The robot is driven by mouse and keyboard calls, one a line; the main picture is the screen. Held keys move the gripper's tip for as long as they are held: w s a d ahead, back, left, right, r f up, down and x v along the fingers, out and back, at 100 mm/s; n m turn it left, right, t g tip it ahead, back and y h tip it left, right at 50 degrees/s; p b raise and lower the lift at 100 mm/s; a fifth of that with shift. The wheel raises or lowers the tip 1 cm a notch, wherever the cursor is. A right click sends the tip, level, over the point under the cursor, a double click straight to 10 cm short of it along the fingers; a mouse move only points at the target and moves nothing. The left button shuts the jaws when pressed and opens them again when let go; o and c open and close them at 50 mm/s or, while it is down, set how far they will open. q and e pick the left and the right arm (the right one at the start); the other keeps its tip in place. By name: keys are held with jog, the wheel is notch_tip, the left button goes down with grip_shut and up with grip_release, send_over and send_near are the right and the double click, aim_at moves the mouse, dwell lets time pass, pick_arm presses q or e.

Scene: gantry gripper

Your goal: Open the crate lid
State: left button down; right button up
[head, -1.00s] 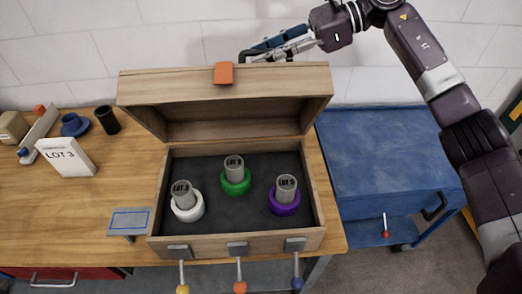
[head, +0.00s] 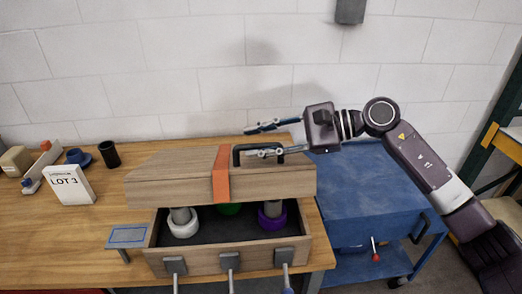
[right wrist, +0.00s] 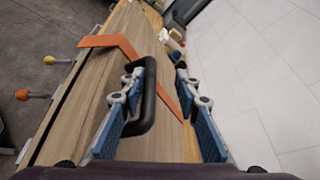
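The wooden crate (head: 203,260) stands at the right end of the bench. Its lid (head: 170,178), with an orange strap (head: 221,175), is tilted partway open and covers the rear of the crate. A black handle (head: 237,155) sits on the lid; it also shows in the right wrist view (right wrist: 149,95). My right gripper (head: 247,142) is open at the handle, with the handle between its fingers, nearer one of them. In the right wrist view the blue-padded fingers (right wrist: 158,108) stand apart. My left gripper is out of view.
White (head: 184,226), green (head: 229,209) and purple (head: 272,218) rings with grey cylinders are inside the crate, partly hidden. Latches with levers (head: 229,261) line its front. A blue cart (head: 365,190) stands right. A LOT 3 card (head: 70,184) and cups are left.

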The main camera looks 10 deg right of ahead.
aim_at(296, 161)
jog(key=shift+s+f, duration=0.15)
jog(key=shift+f, duration=0.05)
jog(key=shift+d, duration=0.15)
jog(key=shift+d+r+b, duration=0.1)
jog(key=shift+d+b, duration=0.2)
jog(key=shift+d, duration=0.1)
jog(key=shift+b+v, duration=1.35)
jog(key=shift+v, duration=2.65)
jog(key=shift+a+r, duration=0.1)
jog(key=shift+b, duration=0.45)
